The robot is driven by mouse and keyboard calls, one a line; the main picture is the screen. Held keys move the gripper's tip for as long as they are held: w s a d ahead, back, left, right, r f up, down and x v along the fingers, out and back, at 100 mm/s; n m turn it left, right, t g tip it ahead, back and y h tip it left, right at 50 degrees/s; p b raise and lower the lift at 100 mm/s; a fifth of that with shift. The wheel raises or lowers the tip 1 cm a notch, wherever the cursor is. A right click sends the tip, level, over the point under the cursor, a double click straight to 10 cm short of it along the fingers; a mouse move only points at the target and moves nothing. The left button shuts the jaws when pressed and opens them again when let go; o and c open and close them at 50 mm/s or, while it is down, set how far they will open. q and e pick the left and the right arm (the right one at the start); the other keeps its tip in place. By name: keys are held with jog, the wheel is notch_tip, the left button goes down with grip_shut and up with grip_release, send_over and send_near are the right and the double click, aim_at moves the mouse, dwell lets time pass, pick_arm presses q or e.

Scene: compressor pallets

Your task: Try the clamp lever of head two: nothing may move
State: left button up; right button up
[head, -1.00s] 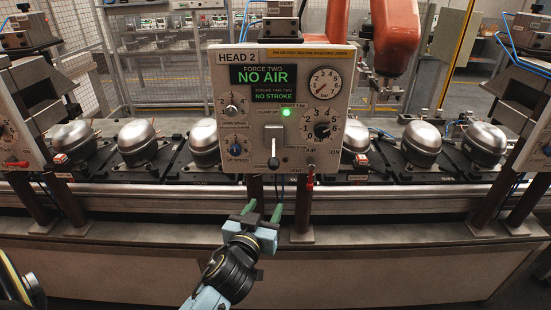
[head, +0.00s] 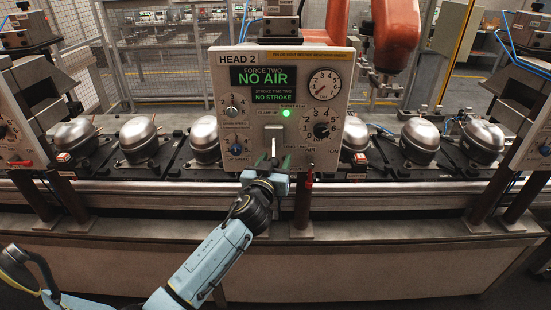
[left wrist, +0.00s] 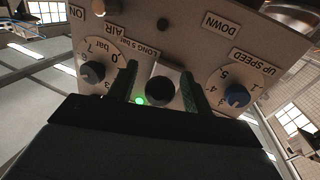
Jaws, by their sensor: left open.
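The head 2 panel (head: 228,90) stands upright in the middle of the head view. Its screen (head: 262,76) reads "FORCE TWO NO AIR" and "NO STROKE". The clamp lever (head: 274,146) hangs down from its plate, its lower end partly hidden by my gripper. A green lamp (head: 286,113) is lit above it. My left gripper (head: 272,161) is open at the lever's lower end. In the left wrist view its fingers (left wrist: 161,88) stand on either side of the lever's dark round knob (left wrist: 160,91); I cannot tell whether they touch it. My right gripper is not in view.
A pressure gauge (head: 325,83) and an air knob (head: 321,130) sit right of the lever. The up-speed knob (head: 236,149) is on the left. Several silver compressors (head: 138,140) stand in a row behind. A red-orange robot arm (head: 397,35) hangs behind the panel.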

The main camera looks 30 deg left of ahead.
pick_arm(q)
jog(key=shift+w+a, duration=0.1)
jog(key=shift+w, duration=0.25)
grip_shut()
jog(key=shift+w, duration=0.1)
